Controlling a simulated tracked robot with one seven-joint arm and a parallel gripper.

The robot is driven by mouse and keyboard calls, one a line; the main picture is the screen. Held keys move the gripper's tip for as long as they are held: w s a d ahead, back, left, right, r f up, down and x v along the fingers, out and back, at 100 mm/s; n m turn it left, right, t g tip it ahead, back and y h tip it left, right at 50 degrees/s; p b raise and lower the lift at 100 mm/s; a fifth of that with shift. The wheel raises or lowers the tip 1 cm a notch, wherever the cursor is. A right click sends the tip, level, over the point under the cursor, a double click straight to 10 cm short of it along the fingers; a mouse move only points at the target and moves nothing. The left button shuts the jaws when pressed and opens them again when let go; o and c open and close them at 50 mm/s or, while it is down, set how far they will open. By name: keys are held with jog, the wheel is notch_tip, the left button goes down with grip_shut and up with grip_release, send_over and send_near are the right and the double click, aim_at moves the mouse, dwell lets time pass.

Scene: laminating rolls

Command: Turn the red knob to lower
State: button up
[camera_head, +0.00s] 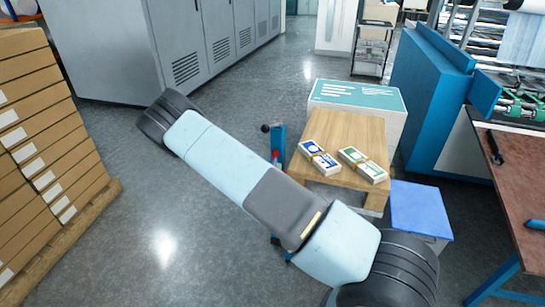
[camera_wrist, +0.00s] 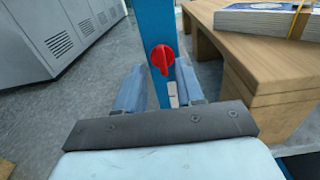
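The red knob (camera_wrist: 162,58) sits on the face of an upright blue post (camera_wrist: 157,18) in the wrist view. Its raised grip ridge stands close to upright. In the head view a small bit of red (camera_head: 275,156) shows on the blue post (camera_head: 280,138), whose lower part is hidden behind my arm. My gripper (camera_wrist: 159,67) is open in the wrist view, its two blue-grey fingers apart, left and right of the knob in the picture. The knob appears ahead of the fingers. I cannot tell whether they touch it. The gripper is not distinguishable in the head view.
A wooden table (camera_head: 352,130) with two banded stacks (camera_head: 320,157) stands right of the post; its edge (camera_wrist: 250,60) is close by in the wrist view. A blue-topped box (camera_head: 420,208) is nearby. Grey cabinets (camera_head: 110,45) and stacked cartons (camera_head: 40,140) stand left. Floor between is clear.

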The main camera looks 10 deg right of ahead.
aim_at(274, 153)
jog(key=shift+x, duration=2.7)
grip_shut()
